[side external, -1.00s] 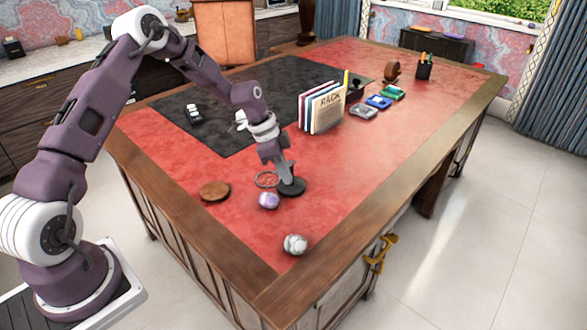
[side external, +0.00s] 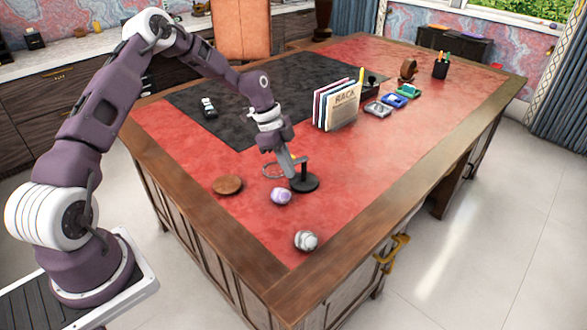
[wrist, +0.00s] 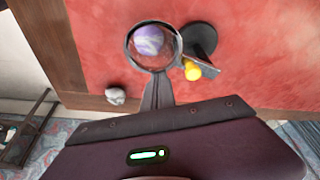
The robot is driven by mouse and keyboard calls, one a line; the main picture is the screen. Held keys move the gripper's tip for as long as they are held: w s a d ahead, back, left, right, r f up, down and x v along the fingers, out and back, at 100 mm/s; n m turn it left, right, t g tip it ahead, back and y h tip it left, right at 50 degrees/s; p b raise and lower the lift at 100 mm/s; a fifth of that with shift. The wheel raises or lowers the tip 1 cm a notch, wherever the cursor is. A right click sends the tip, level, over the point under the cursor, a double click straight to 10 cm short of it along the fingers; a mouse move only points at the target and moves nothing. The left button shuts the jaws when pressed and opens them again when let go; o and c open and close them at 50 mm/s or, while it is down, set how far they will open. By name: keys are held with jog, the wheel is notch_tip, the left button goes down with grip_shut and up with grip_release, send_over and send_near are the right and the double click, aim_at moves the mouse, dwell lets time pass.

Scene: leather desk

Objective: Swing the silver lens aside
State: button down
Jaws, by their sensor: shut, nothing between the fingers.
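The silver lens (side external: 265,174) is a round ring on a low stand with a dark disc base (side external: 306,184). In the wrist view the lens rim (wrist: 129,55) is at upper middle, with the base (wrist: 203,41) to its right and a yellow knob (wrist: 192,71) below right. My gripper (side external: 291,174) is shut and empty, pointing down between the ring and the stand in the side view. In the wrist view its fingertips (wrist: 158,74) overlap the lens's lower rim; I cannot tell if they touch.
A purple stone (side external: 281,195) lies near the lens and shows through its glass in the wrist view. A pale grey stone (side external: 306,240) and a brown coaster (side external: 228,185) lie nearby. A book rack (side external: 338,106) stands behind. Red leather right of the stand is clear.

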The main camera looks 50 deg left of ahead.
jog(key=a+m+g, duration=0.1)
jog(key=a+m, duration=0.1)
jog(key=m, duration=0.1)
jog(key=shift+a+m, duration=0.3)
jog(key=shift+a, duration=0.05)
jog(key=a+m, duration=0.1)
jog(key=m, duration=0.1)
jog(key=w+a+m+g, duration=0.1)
jog(key=a+m, duration=0.1)
jog(key=shift+g, duration=0.3)
jog(key=shift+a+m, duration=0.15)
jog(key=shift+m, duration=0.45)
jog(key=shift+w+a, duration=0.6)
jog(key=shift+a, duration=0.15)
